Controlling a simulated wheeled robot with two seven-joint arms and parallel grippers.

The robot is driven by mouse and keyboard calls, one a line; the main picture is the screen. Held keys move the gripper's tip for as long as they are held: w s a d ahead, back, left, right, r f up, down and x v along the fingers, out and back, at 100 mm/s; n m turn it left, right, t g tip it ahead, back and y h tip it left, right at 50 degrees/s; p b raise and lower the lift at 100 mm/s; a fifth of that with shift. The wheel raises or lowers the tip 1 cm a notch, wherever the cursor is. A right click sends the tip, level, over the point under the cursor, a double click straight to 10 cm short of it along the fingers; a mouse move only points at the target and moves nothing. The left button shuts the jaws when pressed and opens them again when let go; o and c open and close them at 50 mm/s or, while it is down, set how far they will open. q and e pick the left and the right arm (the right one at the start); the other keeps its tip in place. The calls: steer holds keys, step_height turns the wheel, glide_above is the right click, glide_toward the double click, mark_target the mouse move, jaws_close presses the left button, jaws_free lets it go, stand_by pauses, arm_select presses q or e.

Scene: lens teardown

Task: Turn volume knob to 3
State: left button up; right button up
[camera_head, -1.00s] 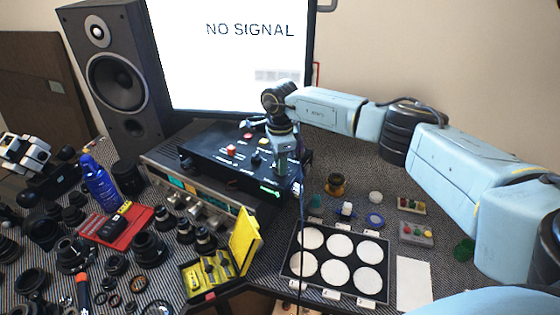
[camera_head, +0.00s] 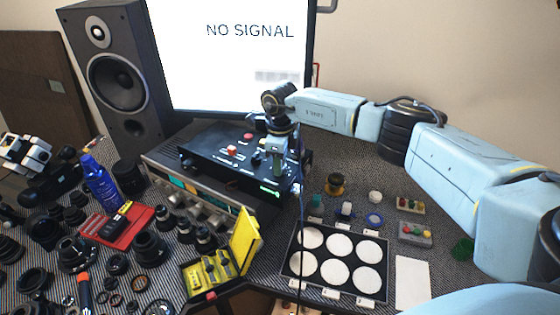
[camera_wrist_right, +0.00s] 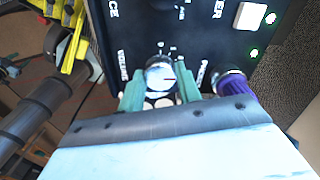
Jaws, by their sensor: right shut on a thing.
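The volume knob (camera_wrist_right: 160,76) is a small round silver knob on the black control box (camera_head: 215,160). The word VOLUME stands beside it in the right wrist view, with small marks around its far side. I cannot read clearly which mark it points to. My right gripper (camera_wrist_right: 160,88) has its teal fingers closed on either side of the knob. In the head view my right gripper (camera_head: 275,163) points down at the right part of the box and hides the knob. My left gripper is not in view.
A purple knob (camera_wrist_right: 234,84) sits close to the right finger in the wrist view, near a white button (camera_wrist_right: 250,16). The box rests on a silver receiver (camera_head: 160,160) before the monitor (camera_head: 235,60). A yellow case (camera_head: 243,240) and a tray of white discs (camera_head: 287,270) stand nearer.

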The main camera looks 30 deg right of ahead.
stand_by(0.3)
steer(key=o, duration=1)
steer(key=shift+r, duration=0.1)
step_height(320, 180, up, 13)
steer(key=b, duration=0.1)
steer(key=shift+r, duration=0.15)
